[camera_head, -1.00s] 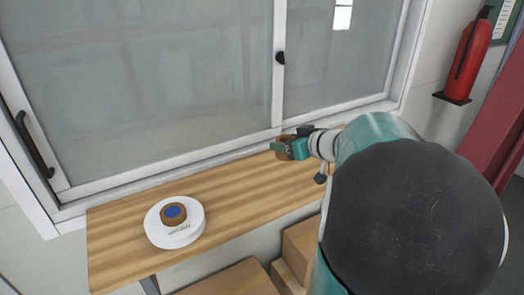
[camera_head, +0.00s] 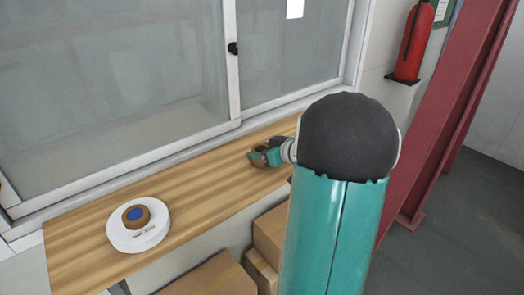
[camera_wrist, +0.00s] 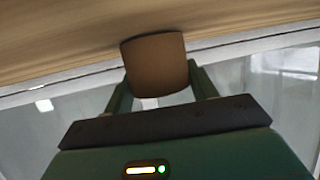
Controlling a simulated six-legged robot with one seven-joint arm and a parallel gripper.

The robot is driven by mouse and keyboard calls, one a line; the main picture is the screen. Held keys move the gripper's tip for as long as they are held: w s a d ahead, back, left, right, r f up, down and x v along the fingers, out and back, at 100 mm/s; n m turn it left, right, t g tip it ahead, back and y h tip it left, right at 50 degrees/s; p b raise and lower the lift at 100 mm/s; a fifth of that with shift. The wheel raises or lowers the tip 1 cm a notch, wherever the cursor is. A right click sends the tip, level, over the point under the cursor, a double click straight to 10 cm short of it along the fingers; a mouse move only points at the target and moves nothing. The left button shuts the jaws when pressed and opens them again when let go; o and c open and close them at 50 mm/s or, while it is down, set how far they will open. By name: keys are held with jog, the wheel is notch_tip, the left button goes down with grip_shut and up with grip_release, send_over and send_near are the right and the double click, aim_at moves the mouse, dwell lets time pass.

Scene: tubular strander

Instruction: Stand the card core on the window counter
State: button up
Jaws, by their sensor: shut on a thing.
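My gripper (camera_head: 262,157) is over the right part of the wooden window counter (camera_head: 205,185) in the head view. It is shut on the card core (camera_wrist: 155,65), a short brown tube seen between its two fingers in the wrist view. In the head view only a small brown part of the core shows beside the teal fingers. The counter's wood fills the top of the wrist view, close to the core. I cannot tell whether the core touches the counter.
A white round reel (camera_head: 138,235) with a brown and blue centre lies at the counter's left. The sliding window (camera_head: 110,90) runs behind the counter. Cardboard boxes (camera_head: 215,275) stand below. A red steel column (camera_head: 445,110) and a fire extinguisher (camera_head: 416,42) are at right.

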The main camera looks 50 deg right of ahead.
jog(key=shift+f, duration=0.15)
jog(key=o, duration=1)
